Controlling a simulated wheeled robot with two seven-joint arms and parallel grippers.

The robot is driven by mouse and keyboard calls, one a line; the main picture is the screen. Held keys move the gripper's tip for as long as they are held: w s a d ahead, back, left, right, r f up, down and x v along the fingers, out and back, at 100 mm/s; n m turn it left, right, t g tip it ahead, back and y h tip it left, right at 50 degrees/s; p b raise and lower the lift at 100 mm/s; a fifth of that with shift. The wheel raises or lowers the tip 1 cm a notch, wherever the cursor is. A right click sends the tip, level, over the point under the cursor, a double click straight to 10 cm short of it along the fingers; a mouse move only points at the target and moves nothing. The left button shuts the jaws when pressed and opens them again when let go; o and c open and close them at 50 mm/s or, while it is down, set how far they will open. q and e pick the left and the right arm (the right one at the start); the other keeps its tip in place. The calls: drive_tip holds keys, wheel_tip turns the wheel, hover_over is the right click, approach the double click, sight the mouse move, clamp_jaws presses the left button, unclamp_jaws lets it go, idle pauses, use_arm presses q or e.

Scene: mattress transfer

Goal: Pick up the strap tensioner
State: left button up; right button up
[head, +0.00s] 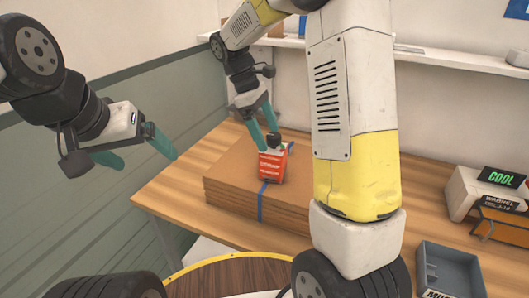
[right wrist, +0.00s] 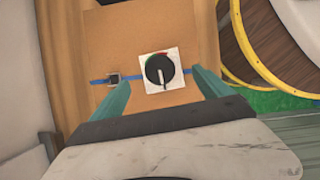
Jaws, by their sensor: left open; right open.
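The strap tensioner (head: 272,166) appears to be the red box with white markings and a dark knob on top, standing on a stack of brown cardboard (head: 228,184). In the right wrist view, its pale square top with a black dial (right wrist: 160,72) sits over the blue strap (right wrist: 136,80). My right gripper (head: 265,136) is open above the tensioner. In the right wrist view its teal fingers (right wrist: 162,82) are apart, one on each side of the dial, with nothing gripped. My left gripper (head: 147,161) is open and empty, off to the left of the table.
The wooden table (head: 180,185) is bare around the stack. A grey bin (head: 448,262) and a device reading "COOL" (head: 484,187) stand at the right. A shelf (head: 440,59) runs along the back wall.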

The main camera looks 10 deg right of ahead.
sight(273, 152)
drive_tip(key=x, duration=0.6)
drive_tip(key=shift+s+a+f, duration=0.1)
drive_tip(key=shift+a+f, duration=0.05)
drive_tip(key=shift+f, duration=0.25)
clamp_jaws()
